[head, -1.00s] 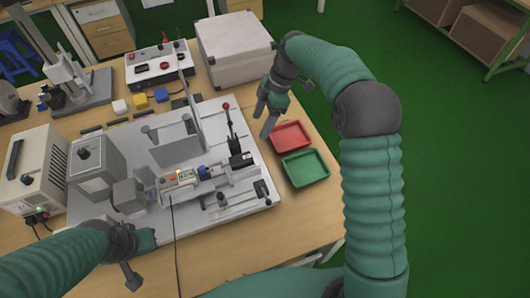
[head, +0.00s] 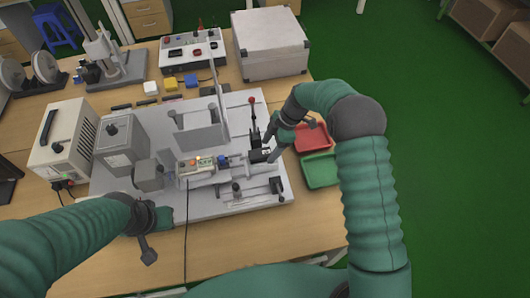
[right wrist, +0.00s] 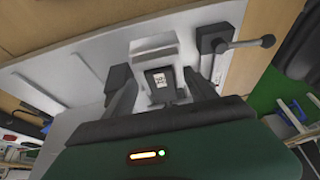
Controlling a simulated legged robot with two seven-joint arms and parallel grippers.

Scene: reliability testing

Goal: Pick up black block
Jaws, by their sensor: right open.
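The black block (head: 259,155) sits at the right end of the clamp mechanism on the grey fixture plate (head: 240,207). In the right wrist view, a black block with a small white printed label (right wrist: 159,79) shows between my two dark fingers. My right gripper (head: 268,148) is open, with its fingers around the block's place and a gap visible on either side in the wrist view. My left gripper (head: 150,232) is low over the fixture's front left corner, away from the block; its jaw opening is unclear.
A red tray (head: 313,137) and a green tray (head: 320,170) lie right of the fixture, partly behind my right arm. A black lever with a red knob (head: 252,118) stands close behind the block. A large grey case (head: 270,45) is at the back.

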